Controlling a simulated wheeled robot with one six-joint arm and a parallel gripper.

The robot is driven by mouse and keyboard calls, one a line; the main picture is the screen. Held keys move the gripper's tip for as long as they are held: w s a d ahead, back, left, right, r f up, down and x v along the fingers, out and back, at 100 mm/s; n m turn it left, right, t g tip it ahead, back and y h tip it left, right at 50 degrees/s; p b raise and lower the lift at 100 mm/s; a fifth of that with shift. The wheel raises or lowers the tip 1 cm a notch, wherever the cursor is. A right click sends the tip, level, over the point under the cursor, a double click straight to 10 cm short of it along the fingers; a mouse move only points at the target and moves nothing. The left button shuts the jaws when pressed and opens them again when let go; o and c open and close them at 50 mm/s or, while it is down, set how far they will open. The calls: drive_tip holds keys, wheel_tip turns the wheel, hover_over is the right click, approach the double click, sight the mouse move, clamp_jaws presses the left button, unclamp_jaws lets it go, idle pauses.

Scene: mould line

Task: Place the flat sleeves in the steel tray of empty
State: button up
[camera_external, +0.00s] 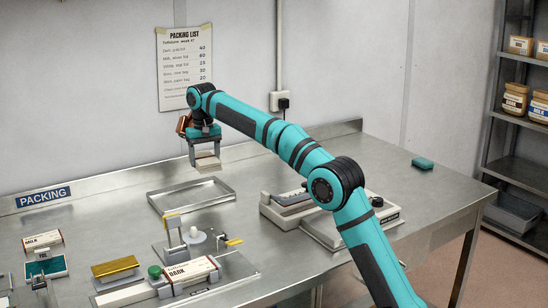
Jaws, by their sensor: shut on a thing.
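My gripper (206,158) is shut on a stack of flat pale sleeves (208,163). It holds them in the air above the back right part of the steel tray (168,209). The tray is shallow and lies on the bench near the wall. Its visible floor looks bare. The sleeves appear apart from the tray. I cannot tell how many sleeves are in the grip.
A box marked DARK (190,272), a gold block (116,268) and a MILK pack (42,243) lie front left. A sealer-like machine (292,206) stands right. The bench's back right is mostly clear.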

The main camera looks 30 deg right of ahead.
drive_tip(key=n, duration=0.1)
hover_over(191, 199)
drive_tip(key=shift+f, duration=4.95)
drive_tip(key=shift+d, duration=0.1)
drive_tip(key=o, duration=1)
drive_tip(key=shift+f, duration=0.1)
drive_tip(key=shift+o, duration=0.2)
wheel_tip(191, 199, up, 12)
